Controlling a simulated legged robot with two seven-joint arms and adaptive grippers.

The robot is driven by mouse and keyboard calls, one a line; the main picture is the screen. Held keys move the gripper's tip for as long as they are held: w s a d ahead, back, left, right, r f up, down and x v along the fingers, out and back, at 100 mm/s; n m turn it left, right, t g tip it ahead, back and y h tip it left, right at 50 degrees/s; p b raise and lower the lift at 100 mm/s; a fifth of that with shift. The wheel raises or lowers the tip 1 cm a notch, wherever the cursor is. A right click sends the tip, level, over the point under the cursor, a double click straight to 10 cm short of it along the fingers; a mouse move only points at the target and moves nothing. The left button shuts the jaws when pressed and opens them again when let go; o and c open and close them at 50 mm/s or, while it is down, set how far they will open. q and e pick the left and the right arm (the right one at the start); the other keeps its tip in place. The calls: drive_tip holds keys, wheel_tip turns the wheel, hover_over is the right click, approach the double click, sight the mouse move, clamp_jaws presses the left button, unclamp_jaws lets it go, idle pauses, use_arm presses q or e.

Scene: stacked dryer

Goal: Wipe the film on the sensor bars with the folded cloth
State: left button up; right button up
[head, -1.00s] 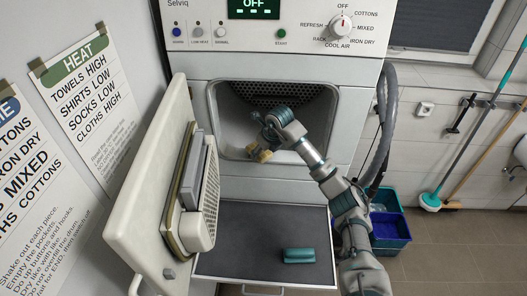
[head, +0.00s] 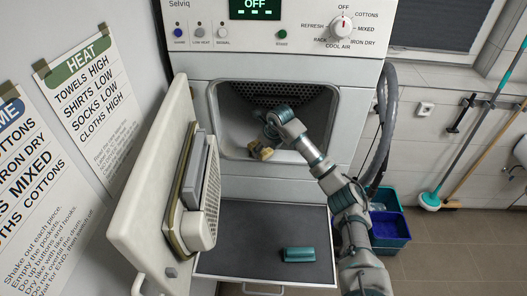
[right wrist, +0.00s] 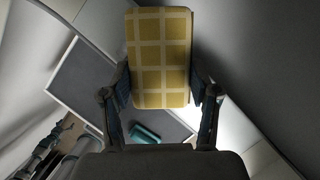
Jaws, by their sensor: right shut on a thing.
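My right gripper (head: 262,142) is inside the dryer's open drum mouth, near its lower front edge. It is shut on the folded cloth (head: 261,152), a yellow checked pad. In the right wrist view the cloth (right wrist: 159,60) sits between the two fingers (right wrist: 160,100), broad side to the camera. The dryer (head: 280,90) has its door open to the left. The sensor bars do not show clearly; the gripper and the drum's lip may hide them. My left gripper is not in view.
The open door (head: 160,190) stands at the left of the opening. A grey pull-out shelf (head: 240,240) below holds a teal block (head: 298,254). A grey hose (head: 387,125) and blue and teal crates (head: 390,228) stand at the right. The shelf is otherwise clear.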

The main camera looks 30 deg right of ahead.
drive_tip(key=shift+w+d+r, duration=0.1)
drive_tip(key=shift+w+d, duration=0.25)
drive_tip(key=shift+w, duration=0.2)
drive_tip(key=shift+w+d+p, duration=0.1)
drive_tip(key=shift+d+p, duration=0.1)
drive_tip(key=shift+p, duration=0.15)
drive_tip(key=shift+s+a+f, duration=0.15)
drive_tip(key=shift+s+f, duration=0.05)
drive_tip(key=shift+f, duration=0.1)
drive_tip(key=shift+s+a+f, duration=0.1)
drive_tip(key=shift+s+a, duration=0.5)
drive_tip(key=shift+s, duration=0.15)
drive_tip(key=shift+s+a+f, duration=0.1)
drive_tip(key=shift+s+a, duration=0.45)
drive_tip(key=shift+s, duration=0.2)
wheel_tip(320, 180, up, 6)
drive_tip(key=p, duration=0.4)
drive_tip(key=shift+r, duration=0.2)
drive_tip(key=shift+w+f, duration=0.1)
drive_tip(key=shift+d, duration=0.1)
